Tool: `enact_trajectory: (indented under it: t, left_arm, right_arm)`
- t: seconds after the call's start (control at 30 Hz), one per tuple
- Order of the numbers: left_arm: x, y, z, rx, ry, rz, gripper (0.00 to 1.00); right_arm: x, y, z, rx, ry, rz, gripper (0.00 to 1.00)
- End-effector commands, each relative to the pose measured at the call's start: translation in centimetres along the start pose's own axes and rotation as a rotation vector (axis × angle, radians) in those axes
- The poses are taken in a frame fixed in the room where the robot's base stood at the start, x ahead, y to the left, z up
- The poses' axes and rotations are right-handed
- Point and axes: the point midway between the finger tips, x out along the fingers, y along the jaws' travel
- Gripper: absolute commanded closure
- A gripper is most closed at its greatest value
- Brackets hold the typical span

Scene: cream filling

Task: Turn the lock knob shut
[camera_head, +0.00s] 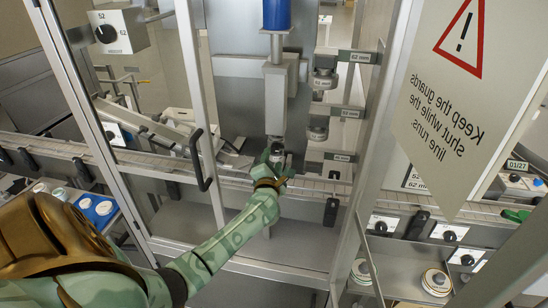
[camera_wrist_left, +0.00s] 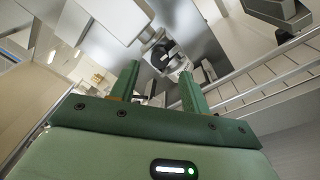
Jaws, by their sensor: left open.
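The filling head's nozzle (camera_head: 276,128) hangs in the middle of the machine under a grey block and a blue cylinder. A round fitting at its lower end, which looks like the lock knob (camera_wrist_left: 160,50), shows in the left wrist view as a dark and silver part with a white marked band. My left gripper (camera_head: 276,160) reaches in through the guard opening to just below the nozzle. In the left wrist view my left gripper (camera_wrist_left: 160,82) has its two green fingers apart, with the fitting beyond and between their tips. Contact is not visible. The knob's turn position cannot be read.
A conveyor (camera_head: 315,186) runs across below the nozzle. Spare heads marked 62 mm (camera_head: 318,128) hang at its right. A guard frame with a black handle (camera_head: 201,160) stands left of my arm. A warning sign (camera_head: 450,95) hangs at right. A selector box (camera_head: 118,31) is at upper left.

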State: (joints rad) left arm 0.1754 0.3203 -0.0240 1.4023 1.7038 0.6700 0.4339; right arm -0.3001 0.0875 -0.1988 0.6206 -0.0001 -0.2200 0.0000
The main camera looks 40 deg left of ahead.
Motion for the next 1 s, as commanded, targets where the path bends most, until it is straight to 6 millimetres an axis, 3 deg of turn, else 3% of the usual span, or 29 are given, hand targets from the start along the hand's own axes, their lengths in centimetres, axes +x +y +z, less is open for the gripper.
enact_trajectory:
  t: [0.2, 0.57, 0.73, 1.0]
  left_arm:
    - [3.0, -0.1, -0.1, 0.001, 0.0, 0.0, 0.53]
    - [3.6, 0.0, 0.0, 0.0, -0.001, -0.001, 0.53]
    - [3.6, 0.0, 0.0, 0.0, -0.001, -0.001, 0.98]
    - [3.6, 0.0, 0.0, 0.014, -0.001, -0.002, 0.98]
  right_arm:
    - [0.9, -0.1, 0.2, 0.001, -0.002, 0.0, 0.21]
    - [0.9, -1.0, -0.1, 0.006, 0.002, -0.012, 0.21]
    - [0.9, -1.2, -0.2, 0.005, 0.002, -0.015, 0.21]
    - [0.7, -0.8, -0.1, 0.003, 0.001, -0.011, 0.21]
